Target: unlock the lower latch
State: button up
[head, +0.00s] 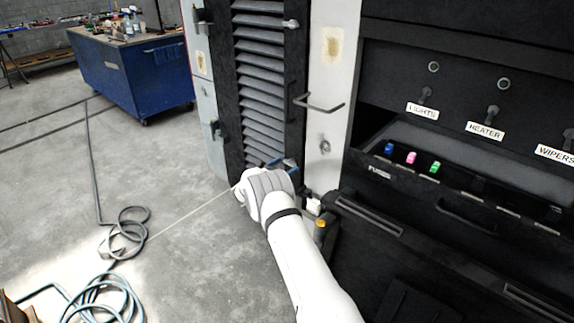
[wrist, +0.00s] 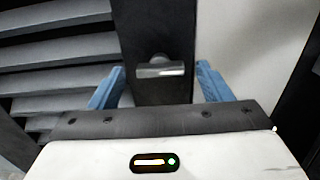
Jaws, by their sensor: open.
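The lower latch (wrist: 160,70) shows in the wrist view as a short grey handle, lying about level on the black door frame (wrist: 155,28). In the head view my arm and gripper hide it. My gripper (head: 281,163) is open at the lower right of the louvered door. In the wrist view its two blue fingers stand on either side of the latch, with visible gaps. I cannot tell how far the fingertips reach past the handle.
A similar upper latch (head: 291,23) sits higher on the same frame. A bent handle (head: 319,104) sticks out to the right. A dark panel with a drawer (head: 470,165) fills the right. Hoses (head: 125,235) lie on the floor; a blue workbench (head: 135,75) stands behind.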

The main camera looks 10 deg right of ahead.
jog(key=shift+x, duration=0.95)
jog(key=shift+c, duration=0.3)
jog(key=c, duration=0.9)
